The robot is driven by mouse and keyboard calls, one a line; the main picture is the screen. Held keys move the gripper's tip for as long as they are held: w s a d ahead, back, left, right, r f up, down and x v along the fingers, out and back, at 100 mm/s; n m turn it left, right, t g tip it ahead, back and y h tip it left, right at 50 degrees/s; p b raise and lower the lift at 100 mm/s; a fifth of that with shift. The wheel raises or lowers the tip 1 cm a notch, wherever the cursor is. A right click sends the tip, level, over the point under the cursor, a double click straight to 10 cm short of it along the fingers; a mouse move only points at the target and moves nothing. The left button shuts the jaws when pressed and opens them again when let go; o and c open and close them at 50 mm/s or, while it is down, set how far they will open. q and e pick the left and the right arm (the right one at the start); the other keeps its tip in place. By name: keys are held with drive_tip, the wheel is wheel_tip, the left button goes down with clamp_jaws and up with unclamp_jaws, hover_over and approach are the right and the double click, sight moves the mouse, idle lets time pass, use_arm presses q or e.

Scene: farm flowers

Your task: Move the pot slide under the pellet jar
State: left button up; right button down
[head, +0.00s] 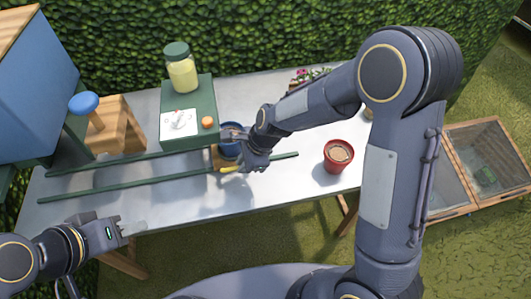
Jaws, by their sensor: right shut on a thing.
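The pellet jar (182,72), clear with yellow contents and a green lid, stands on top of a green box dispenser (188,98) with a white dial and an orange button. The pot slide (217,158) is a wooden piece on the green rails, to the right of the jar and below the box's front right corner. A blue pot (230,149) sits on it, partly hidden by my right gripper. My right gripper (229,168) is shut on the slide by a yellow part. My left gripper (134,228) is at the table's front left edge, away from the slide; its finger gap is unclear.
Two green rails (110,184) run along the table. A red pot (338,155) with brown fill stands right of the rails. A blue knob (83,103) and wooden block (118,128) are at left. A wooden-framed box (480,165) stands beyond the table at right.

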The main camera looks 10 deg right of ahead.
drive_tip(key=shift+a, duration=0.55)
drive_tip(key=c, duration=1.5)
unclamp_jaws()
drive_tip(key=shift+o, duration=0.2)
drive_tip(key=v, duration=0.8)
drive_tip(key=shift+p, duration=0.3)
